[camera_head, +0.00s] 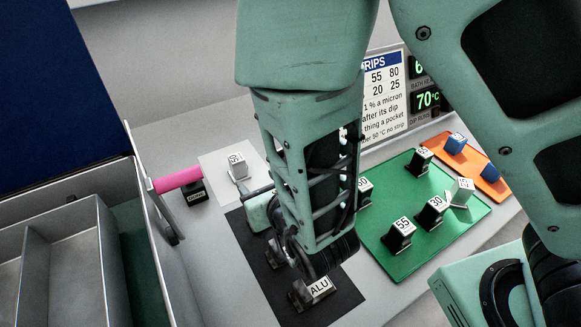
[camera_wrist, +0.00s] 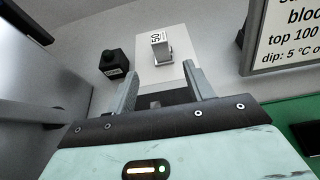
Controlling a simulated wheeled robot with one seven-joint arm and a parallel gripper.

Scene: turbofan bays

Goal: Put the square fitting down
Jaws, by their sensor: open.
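A pale silver square fitting (camera_head: 238,168) with a white number label on top stands on a white sheet (camera_head: 213,160). In the wrist view the fitting (camera_wrist: 161,48) stands upright beyond my fingertips, on the same white sheet (camera_wrist: 178,72). My gripper (camera_wrist: 160,74) is open, with its two fingers apart and nothing held between them. In the head view my gripper (camera_head: 250,192) is close to the near side of the fitting, partly hidden by my arm. The fitting looks clear of the fingers.
A black labelled block (camera_head: 195,192) and a pink cylinder (camera_head: 178,180) are left of the sheet. A black mat (camera_head: 342,302) bears an ALU-labelled block (camera_head: 312,290). A green mat (camera_head: 375,248) holds several labelled blocks, beside an orange tray (camera_head: 492,186). Grey bins (camera_head: 70,215) stand left.

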